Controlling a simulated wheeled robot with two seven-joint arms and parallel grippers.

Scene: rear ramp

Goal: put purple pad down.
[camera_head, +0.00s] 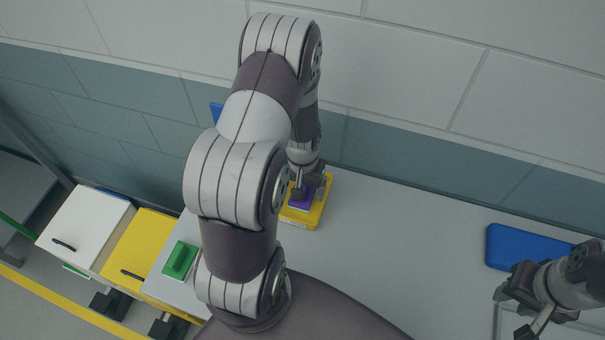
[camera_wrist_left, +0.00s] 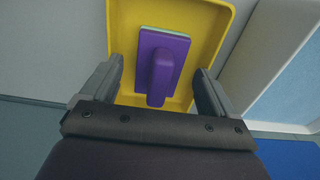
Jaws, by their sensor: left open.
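The purple pad (camera_head: 301,197) lies in a yellow tray (camera_head: 315,212) on the grey worktop. In the left wrist view the pad (camera_wrist_left: 172,58) is a flat purple block with a raised handle and a thin pale green layer along its edge. It rests inside the yellow tray (camera_wrist_left: 221,22). My left gripper (camera_head: 309,187) is over the tray. Its fingers (camera_wrist_left: 160,88) are apart on either side of the pad's handle, with gaps showing on both sides. My right gripper (camera_head: 515,305) is at the lower right, away from the pad; its fingertips are not clear.
A green pad (camera_head: 180,260) sits on the worktop's left part. A blue tray (camera_head: 522,247) lies at the right, near my right gripper. White (camera_head: 85,228) and yellow (camera_head: 137,245) drawer cabinets stand at the left. The worktop (camera_head: 405,230) between the trays is clear; a wall runs behind.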

